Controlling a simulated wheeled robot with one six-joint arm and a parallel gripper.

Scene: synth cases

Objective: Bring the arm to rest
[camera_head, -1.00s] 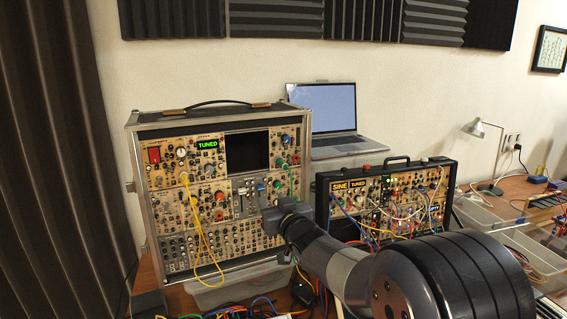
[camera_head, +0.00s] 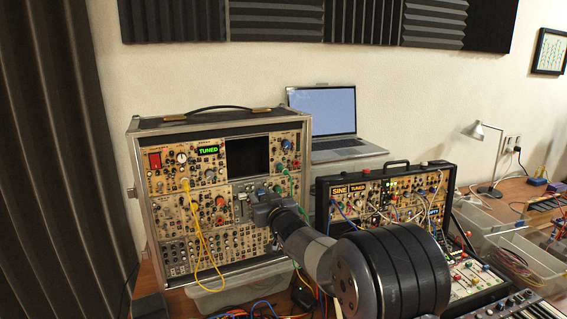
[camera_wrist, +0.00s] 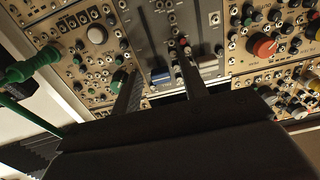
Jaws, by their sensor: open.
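My arm (camera_head: 310,245) reaches from the lower right toward the large silver-edged synth case (camera_head: 142,205). My gripper (camera_wrist: 157,83) shows in the wrist view as two dark fingers, apart, with nothing held between them. The blue cap lies between the fingers in the picture; I cannot tell whether a finger touches the panel. In the head view my wrist hides part of the case's lower right.
A smaller black synth case (camera_head: 449,190) with many patch cables stands to the right. A laptop (camera_head: 333,115) sits behind it. Yellow cables (camera_head: 200,235) hang on the large case's front. A green plug (camera_wrist: 35,66) sticks out at left in the wrist view. Loose cables lie below the arm.

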